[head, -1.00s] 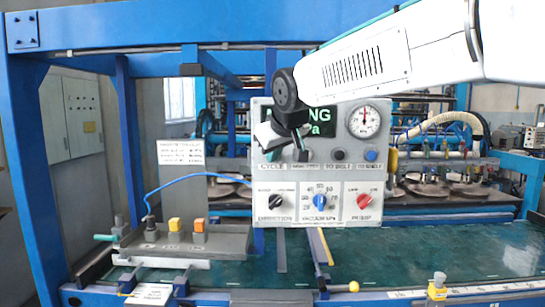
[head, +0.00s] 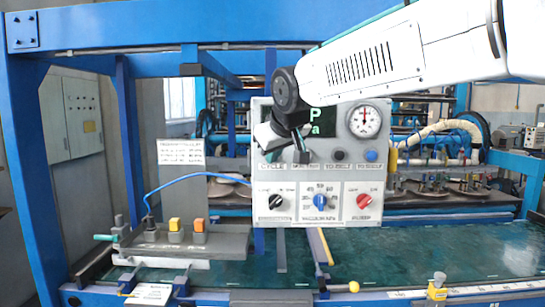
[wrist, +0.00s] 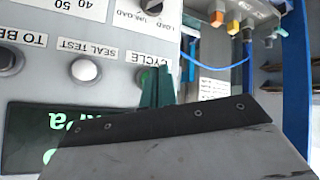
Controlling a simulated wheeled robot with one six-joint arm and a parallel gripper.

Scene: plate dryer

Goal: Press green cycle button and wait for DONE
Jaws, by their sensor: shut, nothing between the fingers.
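The grey control panel (head: 335,215) stands above the green table, with a dark display (head: 326,121) at its top. The display is mostly covered by my arm; a green "P" and "a" show in the head view, and "kPa" on the display (wrist: 62,122) in the wrist view. My gripper (head: 303,156) is shut and empty at the panel's upper left. In the wrist view its fingertips (wrist: 157,78) are beside the CYCLE label, over the green cycle button (wrist: 144,76), which shows only as a sliver. I cannot tell whether they touch it.
A white SEAL TEST button (wrist: 85,70) sits beside the cycle button, with a dark button (head: 339,155) and a blue button (head: 371,155) farther right. Knobs and a gauge (head: 365,121) are on the panel. A blue hose (head: 195,177) runs at the left.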

